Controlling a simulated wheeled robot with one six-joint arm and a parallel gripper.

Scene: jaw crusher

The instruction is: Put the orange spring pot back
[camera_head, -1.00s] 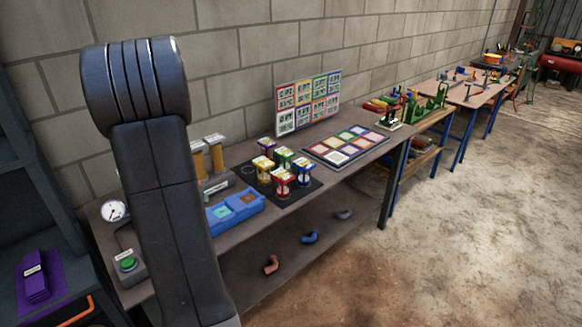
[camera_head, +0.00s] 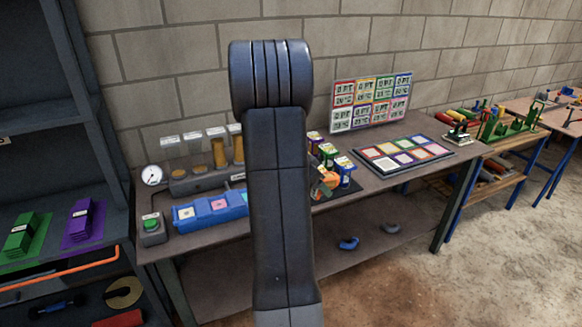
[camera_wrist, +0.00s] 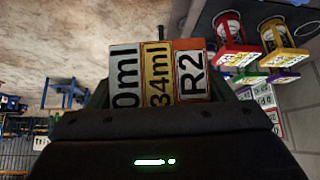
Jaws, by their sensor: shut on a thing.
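In the wrist view, the orange spring pot (camera_wrist: 191,72) seems to be the thing in my gripper (camera_wrist: 172,92). Its labelled end faces the camera, with white, yellow and orange panels; the orange one reads R2. My gripper is shut on it, and its body is mostly hidden. Other spring pots stand to the right in the wrist view: red (camera_wrist: 234,35), yellow (camera_wrist: 284,38), green (camera_wrist: 246,78) and purple (camera_wrist: 282,75). In the head view, the blue pot (camera_head: 346,170) stands on the bench. My arm hides the gripper there, and I cannot tell what the orange patch beside it is.
The bench (camera_head: 300,222) carries a blue tray (camera_head: 192,215), a green button box (camera_head: 151,232), a gauge (camera_head: 152,175), a board of coloured squares (camera_head: 402,154) and an upright card panel (camera_head: 371,101). A dark shelf unit (camera_head: 75,145) stands left. Floor is clear at right.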

